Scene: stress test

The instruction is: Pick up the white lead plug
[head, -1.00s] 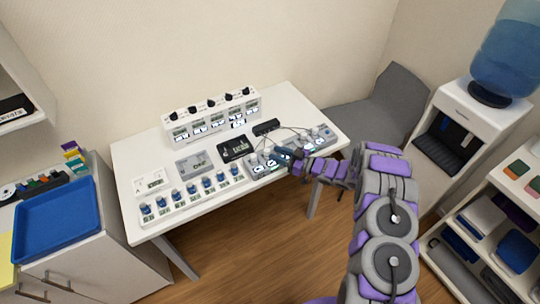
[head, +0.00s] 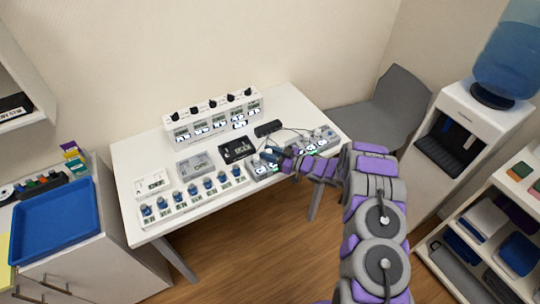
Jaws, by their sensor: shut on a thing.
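My gripper (head: 274,156) is at the right part of the white table (head: 140,150), at the near edge of a grey device (head: 263,170) with bright displays. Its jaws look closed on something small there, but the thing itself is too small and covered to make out. Thin leads (head: 301,131) run from the grey devices towards a black block (head: 268,128) behind them. I cannot pick out the white lead plug for certain in this view.
A white panel with black knobs (head: 212,119) stands at the table's back. A row of blue-knobbed modules (head: 192,190) lies at the front left. A blue tray (head: 55,222) is at the left.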

